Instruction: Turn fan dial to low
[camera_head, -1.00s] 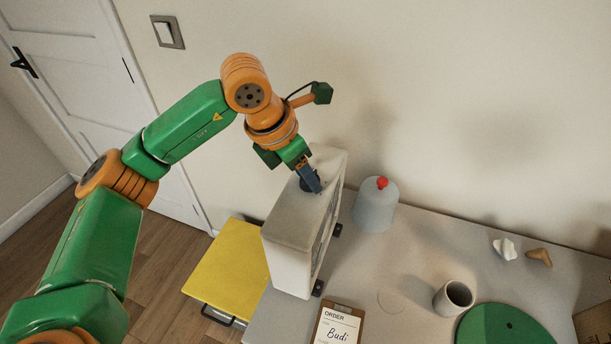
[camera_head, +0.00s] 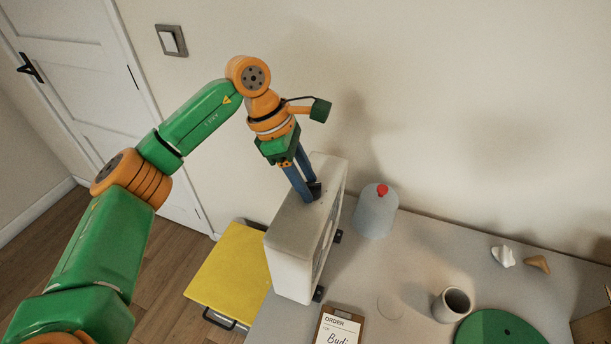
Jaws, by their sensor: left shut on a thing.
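The fan (camera_head: 288,242) is a white box standing upright on the left part of the grey table. Its dark dial (camera_head: 315,189) is on the top face, partly hidden by the fingers. My left gripper (camera_head: 309,193) reaches down from above with blue fingers and is shut on the dial. The dial's setting marks cannot be read. My right gripper is not in view.
A grey jar with a red knob (camera_head: 376,212) stands right of the fan. An order clipboard (camera_head: 338,326), a grey cup (camera_head: 452,304) and a green disc (camera_head: 499,330) are on the table (camera_head: 420,255). A yellow-topped stool (camera_head: 230,275) stands left of it.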

